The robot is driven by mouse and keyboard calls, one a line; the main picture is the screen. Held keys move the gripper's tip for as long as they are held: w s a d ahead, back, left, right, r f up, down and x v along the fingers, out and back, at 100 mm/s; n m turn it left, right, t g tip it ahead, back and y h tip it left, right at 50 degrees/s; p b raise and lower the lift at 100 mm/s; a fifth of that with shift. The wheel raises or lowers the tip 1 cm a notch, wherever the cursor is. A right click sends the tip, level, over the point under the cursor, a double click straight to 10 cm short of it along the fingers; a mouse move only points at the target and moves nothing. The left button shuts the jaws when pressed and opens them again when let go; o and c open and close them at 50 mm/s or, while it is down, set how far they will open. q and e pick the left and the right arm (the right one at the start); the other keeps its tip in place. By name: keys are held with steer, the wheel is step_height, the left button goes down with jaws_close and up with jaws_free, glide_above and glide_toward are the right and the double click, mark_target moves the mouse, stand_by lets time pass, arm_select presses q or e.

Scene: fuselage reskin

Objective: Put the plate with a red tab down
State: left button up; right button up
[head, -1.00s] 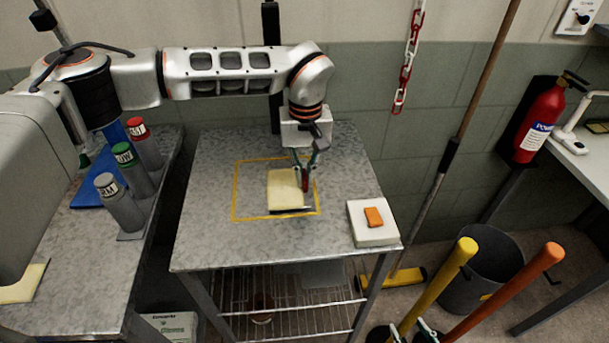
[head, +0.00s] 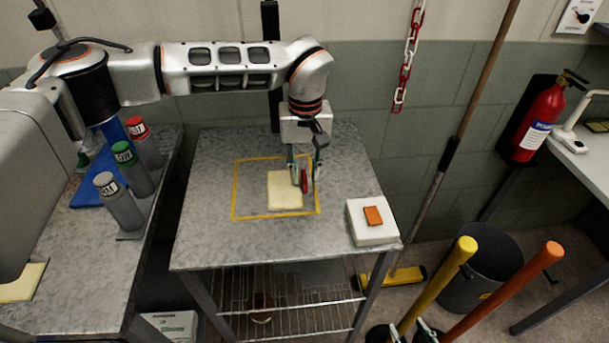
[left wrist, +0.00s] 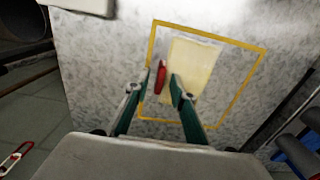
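The pale yellow plate (head: 284,191) lies flat on the metal table (head: 225,240), inside the yellow outlined square (head: 235,192). Its red tab (head: 304,181) stands up at its right edge. My left gripper (head: 303,184) points down over that edge, with its fingers apart on either side of the tab. In the left wrist view the plate (left wrist: 192,65) also lies within the yellow outline, and the red tab (left wrist: 160,77) is between the spread fingertips (left wrist: 163,80), closer to the left one. My right gripper is not in view.
A white box with an orange button (head: 373,216) sits at the table's front right corner. Several capped cylinders (head: 121,205) stand on the left bench. A red and white chain (head: 408,60) hangs behind. The table is clear left of the outline.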

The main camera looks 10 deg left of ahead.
arm_select(q)
step_height(320, 180, up, 11)
stand_by(0.3)
steer(key=shift+f, duration=0.1)
